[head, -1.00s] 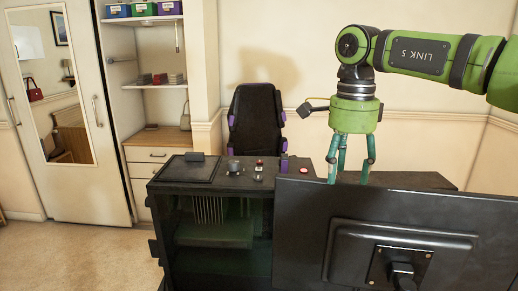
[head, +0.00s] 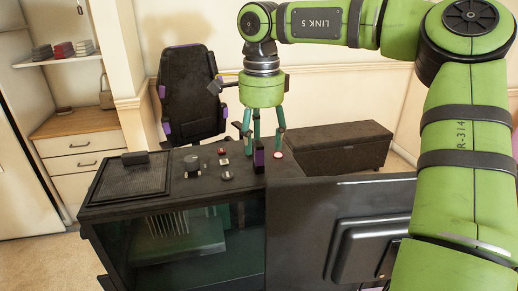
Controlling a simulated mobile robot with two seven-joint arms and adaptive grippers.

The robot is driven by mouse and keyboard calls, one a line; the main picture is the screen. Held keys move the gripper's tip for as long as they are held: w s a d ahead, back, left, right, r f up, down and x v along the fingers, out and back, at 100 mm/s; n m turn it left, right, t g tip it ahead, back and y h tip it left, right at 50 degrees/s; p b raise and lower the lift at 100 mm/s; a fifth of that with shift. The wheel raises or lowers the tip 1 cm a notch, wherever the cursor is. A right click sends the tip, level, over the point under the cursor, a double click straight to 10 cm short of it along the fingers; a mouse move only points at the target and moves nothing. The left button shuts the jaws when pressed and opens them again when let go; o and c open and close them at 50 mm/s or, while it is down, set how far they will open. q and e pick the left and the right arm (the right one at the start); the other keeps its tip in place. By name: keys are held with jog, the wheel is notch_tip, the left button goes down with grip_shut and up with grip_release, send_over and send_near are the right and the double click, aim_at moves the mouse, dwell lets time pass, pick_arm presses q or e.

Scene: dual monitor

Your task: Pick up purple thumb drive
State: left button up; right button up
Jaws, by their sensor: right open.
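The purple thumb drive (head: 259,158) appears as a small upright dark and purple piece at the right end of the top of the black computer case (head: 200,203). My right gripper (head: 264,146) points straight down, with its teal fingers open and spread. In the head view the fingers stand just above and behind the drive, one to each side of it. I cannot tell the exact depth between them or whether they touch anything. My left gripper is not in view.
A black monitor (head: 310,215), seen from behind, stands right of the case. Small knobs and a red button (head: 278,155) sit near the drive. A black chair (head: 188,90) and a dark bench (head: 335,143) are behind. Beige floor (head: 45,260) is clear at left.

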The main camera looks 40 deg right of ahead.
aim_at(258, 143)
jog(key=shift+w+f, duration=0.25)
jog(key=shift+f, duration=0.35)
jog(key=shift+w+f, duration=0.2)
jog(key=shift+f, duration=0.65)
jog(key=shift+s, duration=0.1)
jog(key=shift+r, duration=0.1)
jog(key=c, duration=1)
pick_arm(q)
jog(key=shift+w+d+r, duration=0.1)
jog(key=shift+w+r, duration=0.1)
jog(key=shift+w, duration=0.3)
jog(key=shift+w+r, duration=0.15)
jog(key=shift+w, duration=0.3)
pick_arm(e)
jog(key=shift+c, duration=0.5)
